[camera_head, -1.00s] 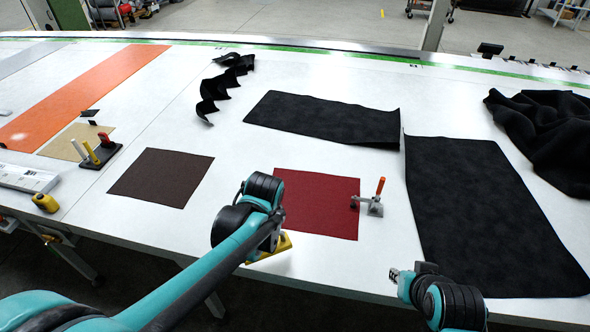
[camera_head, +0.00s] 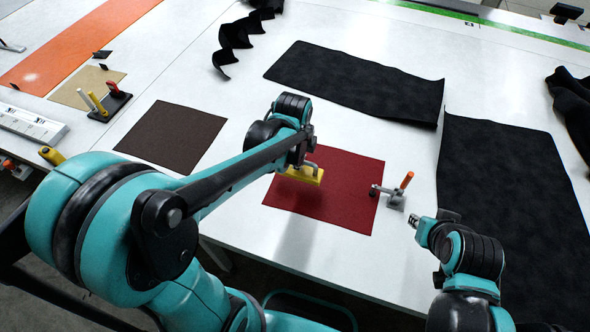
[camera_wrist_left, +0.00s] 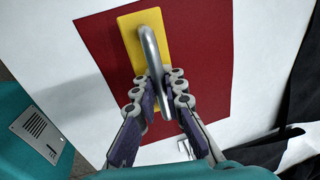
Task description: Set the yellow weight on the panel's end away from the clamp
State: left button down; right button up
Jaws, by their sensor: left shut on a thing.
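The yellow weight (camera_head: 301,175) is a flat block with a grey metal loop handle. My left gripper (camera_head: 309,163) is shut on that handle. The weight is over the left part of the red panel (camera_head: 345,205), with a shadow below; it appears held above the cloth. In the left wrist view, the yellow block (camera_wrist_left: 127,27) is in front of the fingers (camera_wrist_left: 160,88), which pinch the handle. The clamp (camera_head: 392,197), grey with an orange lever, sits at the panel's right edge. My right gripper (camera_head: 426,224) is low right of the clamp; its fingers are too small to judge.
A dark brown panel (camera_head: 172,137) lies left of the red one. Black cloth pieces (camera_head: 355,80) (camera_head: 510,200) lie behind and to the right. A stand with coloured handles (camera_head: 108,104) is at the left. White table shows between the panels.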

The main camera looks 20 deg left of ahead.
pick_arm(q)
jog(key=shift+w+f+b, duration=0.4)
jog(key=shift+w+f, duration=0.4)
jog(key=shift+f, duration=0.35)
jog(key=shift+w+f+b, duration=0.4)
jog(key=shift+w+f, duration=0.45)
jog(key=shift+f, duration=0.3)
jog(key=shift+w+f+b, duration=0.4)
jog(key=shift+w+f, duration=0.4)
jog(key=shift+f, duration=0.35)
jog(key=shift+s+d+f+b, duration=0.1)
jog(key=shift+s+f+b, duration=0.1)
jog(key=shift+f+b, duration=0.15)
jog(key=shift+w+f, duration=0.1)
jog(key=shift+f, duration=0.2)
jog(key=c, duration=1.6)
grip_release()
